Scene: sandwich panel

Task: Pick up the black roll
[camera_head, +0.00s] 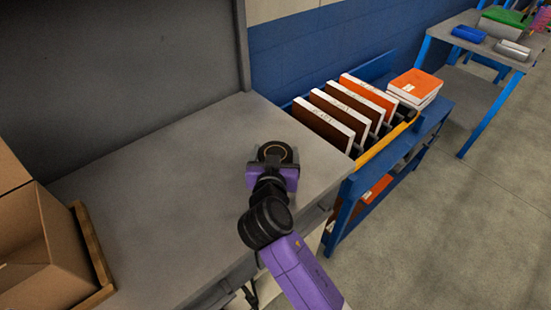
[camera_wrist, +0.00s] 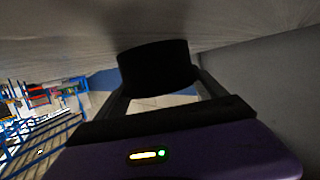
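The black roll (camera_head: 276,151) is a short dark cylinder with a thin orange ring on its upper face. It is over the grey worktop, near its right end, in the head view. My purple and black gripper (camera_head: 275,160) reaches it from the near side. In the wrist view the roll (camera_wrist: 155,66) sits between the two dark fingertips of my gripper (camera_wrist: 158,85), which meet its sides. The gripper looks shut on it. I cannot tell whether the roll touches the worktop.
The grey worktop (camera_head: 150,180) is clear left of my arm. A cardboard box (camera_head: 40,250) stands at its left end. A blue rack (camera_head: 375,165) with several orange and brown binders stands right of it. A grey back panel (camera_head: 120,80) rises behind.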

